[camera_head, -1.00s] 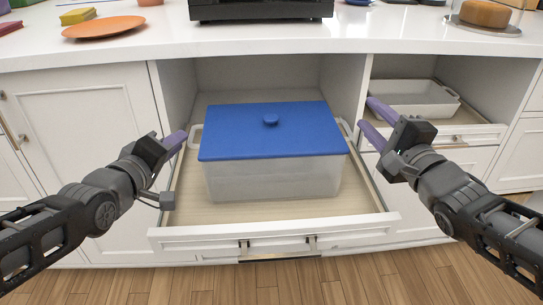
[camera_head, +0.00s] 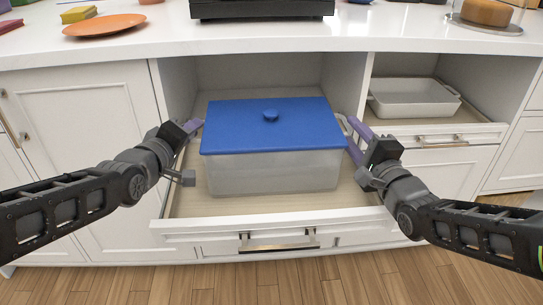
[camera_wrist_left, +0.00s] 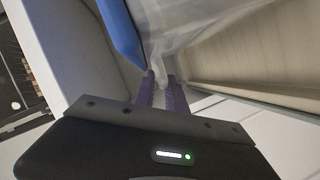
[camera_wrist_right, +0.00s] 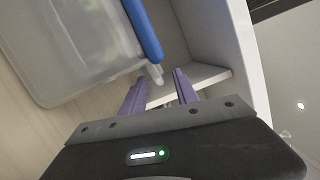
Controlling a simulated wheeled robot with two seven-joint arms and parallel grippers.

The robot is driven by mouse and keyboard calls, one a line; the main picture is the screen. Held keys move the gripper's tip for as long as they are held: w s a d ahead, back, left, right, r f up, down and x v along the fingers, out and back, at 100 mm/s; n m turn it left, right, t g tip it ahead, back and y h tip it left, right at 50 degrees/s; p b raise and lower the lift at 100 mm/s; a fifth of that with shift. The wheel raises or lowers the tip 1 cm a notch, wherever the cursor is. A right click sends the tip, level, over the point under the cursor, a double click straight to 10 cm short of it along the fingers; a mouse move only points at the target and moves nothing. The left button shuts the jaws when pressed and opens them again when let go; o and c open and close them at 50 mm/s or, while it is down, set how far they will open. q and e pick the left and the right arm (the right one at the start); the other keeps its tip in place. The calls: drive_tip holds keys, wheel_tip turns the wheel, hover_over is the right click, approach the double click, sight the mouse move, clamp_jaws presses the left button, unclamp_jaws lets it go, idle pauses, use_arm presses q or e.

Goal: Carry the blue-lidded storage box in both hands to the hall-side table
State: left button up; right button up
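The storage box (camera_head: 272,174) has clear walls and a flat blue lid (camera_head: 235,130) with a round knob. It sits in the open drawer, and the lid is on. My left gripper (camera_head: 197,125) is at the box's left side. In the left wrist view its purple fingers (camera_wrist_left: 160,82) are close together at the pale handle, which they mostly hide. My right gripper (camera_head: 354,134) is at the right side, by the right handle (camera_head: 343,122). In the right wrist view its fingers (camera_wrist_right: 159,85) are apart, with the handle tip (camera_wrist_right: 157,74) just beyond the gap. The hall-side table is not in view.
The drawer (camera_head: 290,208) is pulled out below the white counter (camera_head: 270,40). A white dish (camera_head: 413,98) stands in the compartment to the right. An orange plate (camera_head: 104,25) and a black appliance (camera_head: 262,9) are on the counter. Wood floor shows in front.

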use_arm(q)
drive_tip(key=shift+w+d+f, duration=0.1)
drive_tip(key=shift+w+f, duration=0.05)
drive_tip(key=shift+w, duration=0.3)
use_arm(e)
drive_tip(key=shift+x, duration=0.9)
use_arm(q)
clamp_jaws()
use_arm(e)
drive_tip(key=c, duration=0.5)
clamp_jaws()
drive_tip(key=shift+r, duration=0.15)
